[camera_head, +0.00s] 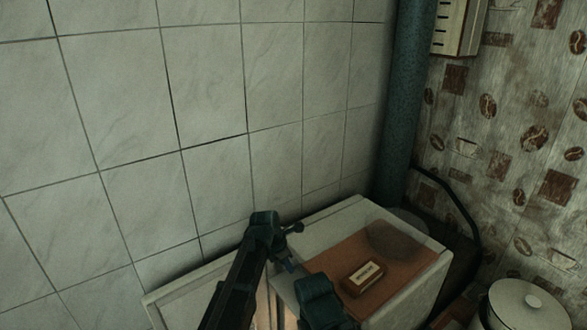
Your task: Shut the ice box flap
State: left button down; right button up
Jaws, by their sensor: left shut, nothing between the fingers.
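The ice box (425,290) is a pale box with a brown top, standing against the tiled wall at the lower middle. A pale panel (180,298), which looks like its flap, stands out to the left of the box, and a warm glow shows between them, so the flap looks open. My left arm crosses in front of the panel and hides part of it. My left gripper (318,300) is low in front of the box's near side. It is shut and holds nothing; I cannot tell whether it touches the box. My right gripper is not in view.
A small brown block with a pale label (364,277) lies on the box top. A dark green pipe (405,110) runs up the corner. A pale lidded pot (525,303) stands at the lower right, and a dark curved hose or cable (462,208) is behind it.

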pick_arm(q)
jog(key=s+a+f+m+g+y, duration=0.1)
jog(key=s+a+m+y, duration=0.1)
jog(key=s+a+m, duration=0.7)
jog(key=s+a+m+y, duration=0.1)
jog(key=s+a+m, duration=0.5)
jog(key=s+m, duration=0.7)
jog(key=s+d+f+m+g+y+b, duration=0.1)
jog(key=s+d+f+m+b, duration=0.3)
jog(key=d+f+b, duration=0.5)
jog(key=shift+s+d+f+m, duration=0.15)
jog(key=shift+s+d+m, duration=0.05)
jog(key=shift+d+m, duration=0.95)
jog(key=c, duration=1.2)
grip_release()
